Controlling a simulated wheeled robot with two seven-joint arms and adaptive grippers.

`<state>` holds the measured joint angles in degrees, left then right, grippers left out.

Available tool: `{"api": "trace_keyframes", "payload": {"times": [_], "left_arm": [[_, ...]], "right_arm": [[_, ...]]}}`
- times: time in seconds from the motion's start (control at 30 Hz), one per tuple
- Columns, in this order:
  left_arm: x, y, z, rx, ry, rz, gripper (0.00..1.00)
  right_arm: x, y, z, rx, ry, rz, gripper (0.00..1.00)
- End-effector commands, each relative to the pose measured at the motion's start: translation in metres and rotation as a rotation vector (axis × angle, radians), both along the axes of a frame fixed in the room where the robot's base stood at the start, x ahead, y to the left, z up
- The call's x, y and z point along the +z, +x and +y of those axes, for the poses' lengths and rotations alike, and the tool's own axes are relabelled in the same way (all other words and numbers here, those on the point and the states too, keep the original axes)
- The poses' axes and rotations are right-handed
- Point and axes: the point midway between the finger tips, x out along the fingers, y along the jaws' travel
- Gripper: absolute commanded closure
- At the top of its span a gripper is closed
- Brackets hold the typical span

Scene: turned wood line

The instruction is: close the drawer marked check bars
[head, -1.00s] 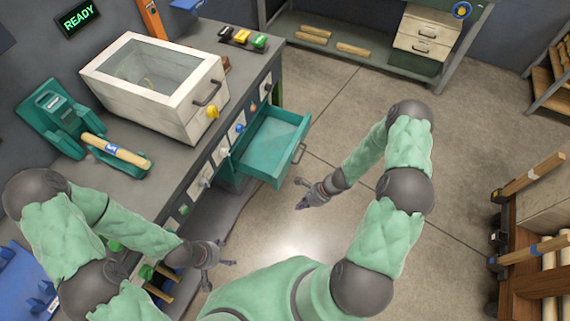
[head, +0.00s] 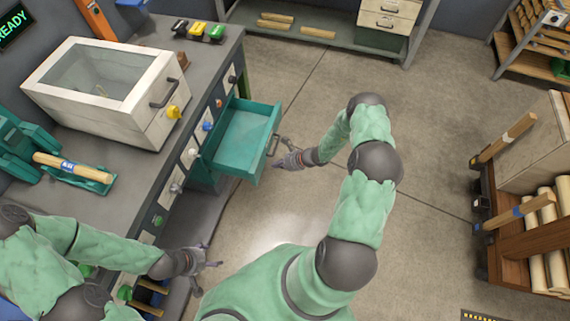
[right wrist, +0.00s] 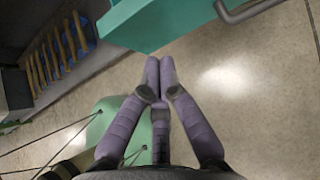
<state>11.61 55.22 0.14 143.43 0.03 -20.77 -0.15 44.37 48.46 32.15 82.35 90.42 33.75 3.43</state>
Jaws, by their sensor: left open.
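A teal drawer (head: 241,136) stands pulled out from the workbench front, empty inside, with a grey handle (head: 273,145) on its front. I cannot read a label on it. My right gripper (head: 279,164) is just outside the drawer front, close to the handle. In the right wrist view its purple fingers (right wrist: 160,72) are drawn together with nothing between them, and the drawer's corner (right wrist: 150,28) and handle (right wrist: 250,10) are ahead of them. Whether they touch the drawer is unclear. My left gripper (head: 206,266) is open and empty beside the bench, at lower left.
A wooden rack (head: 525,225) with protruding bars stands at right. The floor between is clear.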

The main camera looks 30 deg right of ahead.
Motion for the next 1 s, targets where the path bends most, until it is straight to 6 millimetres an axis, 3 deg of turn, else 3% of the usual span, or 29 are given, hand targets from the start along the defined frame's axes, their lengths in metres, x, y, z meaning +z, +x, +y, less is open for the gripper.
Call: {"api": "trace_keyframes", "payload": {"times": [0.07,0.33,1.0], "left_arm": [[-0.007,0.000,0.000,0.000,0.000,0.000,0.30],[-0.013,0.000,0.000,0.000,0.000,0.000,0.30],[-0.016,0.000,0.000,0.000,0.000,0.000,0.30]], "right_arm": [[-0.012,0.008,0.008,0.003,0.001,-0.001,1.00],[-0.010,0.033,0.029,0.001,0.000,0.000,1.00],[-0.009,0.043,0.037,0.002,0.000,-0.001,1.00]]}}
